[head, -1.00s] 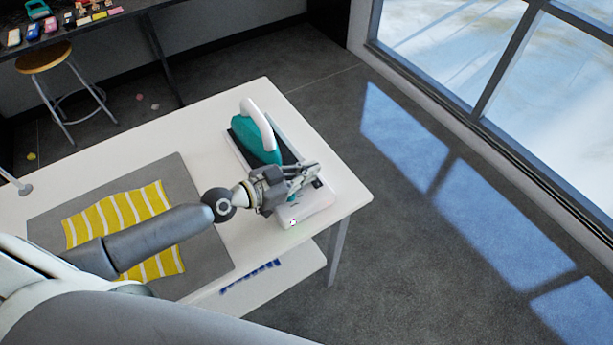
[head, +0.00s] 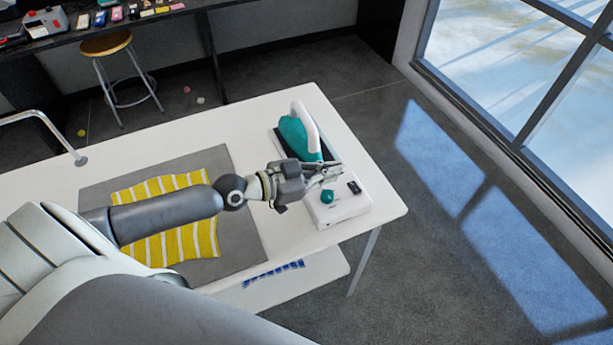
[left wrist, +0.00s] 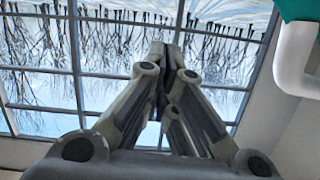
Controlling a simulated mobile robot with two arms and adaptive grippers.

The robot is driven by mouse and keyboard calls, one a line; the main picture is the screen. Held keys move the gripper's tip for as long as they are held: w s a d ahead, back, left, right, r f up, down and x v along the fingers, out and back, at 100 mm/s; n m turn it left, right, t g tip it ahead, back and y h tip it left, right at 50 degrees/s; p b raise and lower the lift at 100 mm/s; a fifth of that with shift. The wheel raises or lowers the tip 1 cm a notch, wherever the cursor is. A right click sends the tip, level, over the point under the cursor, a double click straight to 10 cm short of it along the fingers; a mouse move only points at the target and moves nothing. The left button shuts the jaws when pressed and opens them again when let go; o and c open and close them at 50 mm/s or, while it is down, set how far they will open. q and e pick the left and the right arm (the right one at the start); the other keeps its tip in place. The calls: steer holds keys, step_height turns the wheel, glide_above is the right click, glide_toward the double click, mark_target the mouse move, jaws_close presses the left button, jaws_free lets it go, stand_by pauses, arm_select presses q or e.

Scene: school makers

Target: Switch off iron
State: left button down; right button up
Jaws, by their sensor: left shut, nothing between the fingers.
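The teal iron (head: 293,137) with a white handle rests on its dark plate on the white base unit (head: 351,208) at the right end of the white table. A teal knob (head: 327,196) and a small black switch (head: 354,187) show on the near part of the base. My left gripper (head: 336,172) is above the base, just beside the iron on its near side. It is shut and empty. In the left wrist view its closed fingers (left wrist: 172,62) point toward the window, and the iron's white handle (left wrist: 292,62) shows at the upper right. My right gripper is not in view.
A grey mat (head: 252,232) with a yellow striped cloth (head: 190,243) lies under my left arm. A wooden stool (head: 105,43) stands behind the table. Bare tabletop (head: 225,125) lies left of the iron. A large window is at the right.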

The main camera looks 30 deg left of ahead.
arm_select(q)
steer(key=b+v, duration=0.1)
steer(key=v, duration=0.3)
steer(key=shift+a, duration=0.15)
steer(key=shift+s+a+r+b, duration=0.2)
steer(key=shift+s+a+b, duration=0.1)
steer(key=shift+s, duration=0.15)
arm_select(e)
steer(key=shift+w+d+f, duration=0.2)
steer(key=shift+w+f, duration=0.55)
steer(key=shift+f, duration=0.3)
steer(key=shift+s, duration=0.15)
